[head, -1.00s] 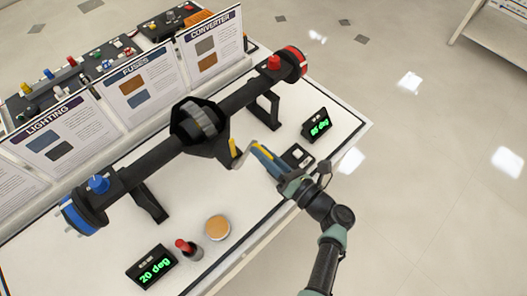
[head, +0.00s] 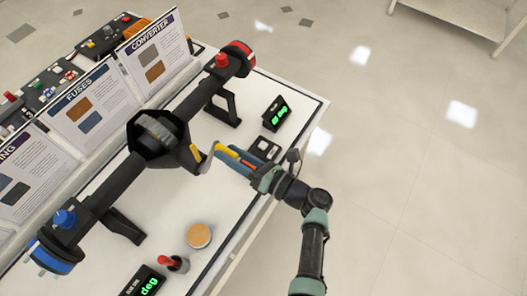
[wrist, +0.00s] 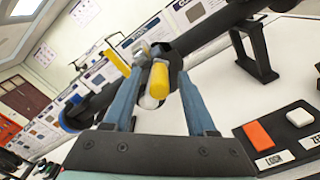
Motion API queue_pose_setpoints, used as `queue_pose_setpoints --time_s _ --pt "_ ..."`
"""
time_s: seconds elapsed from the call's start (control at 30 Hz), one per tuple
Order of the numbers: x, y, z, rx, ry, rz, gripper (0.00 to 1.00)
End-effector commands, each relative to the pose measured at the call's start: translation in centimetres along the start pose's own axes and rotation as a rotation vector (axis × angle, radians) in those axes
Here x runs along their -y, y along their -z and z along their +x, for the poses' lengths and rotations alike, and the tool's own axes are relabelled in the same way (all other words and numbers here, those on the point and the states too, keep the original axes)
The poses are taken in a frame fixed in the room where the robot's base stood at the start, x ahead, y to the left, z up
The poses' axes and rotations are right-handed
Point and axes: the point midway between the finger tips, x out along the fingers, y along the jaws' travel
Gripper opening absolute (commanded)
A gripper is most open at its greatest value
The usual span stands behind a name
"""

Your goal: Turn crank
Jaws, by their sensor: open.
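The crank (head: 207,160) is a grey bent arm on the front of the dark axle housing (head: 158,138), with a yellow cylindrical grip (wrist: 159,79). My gripper (head: 226,157) is open, with its blue fingers at the grip. In the wrist view my gripper (wrist: 161,80) has one finger on each side of the yellow grip. I cannot tell whether either finger touches it. A separate yellow bar (head: 195,152) on the housing also shows in the wrist view (wrist: 118,62). The fingers hide part of the grip in the head view.
A control box with an orange LOCK button (wrist: 258,134) and a white ZERO button (wrist: 299,117) lies close to my gripper. Green-digit displays (head: 275,113) (head: 146,283), an orange disc (head: 199,235) and a red-topped object (head: 173,263) stand on the white table. Sign panels line the back.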

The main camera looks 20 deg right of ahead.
Motion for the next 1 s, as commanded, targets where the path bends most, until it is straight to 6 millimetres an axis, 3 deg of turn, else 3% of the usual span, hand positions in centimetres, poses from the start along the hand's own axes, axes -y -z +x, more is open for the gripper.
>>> queue_pose_setpoints --time_s 0.5,0.7,1.0 --pt "0.1 0.1 -10.3 0.002 0.004 0.001 0.57" --pt "0.0 0.0 -11.9 0.001 0.001 0.001 0.57" --pt "0.0 0.0 -12.1 0.001 0.001 0.001 0.57"
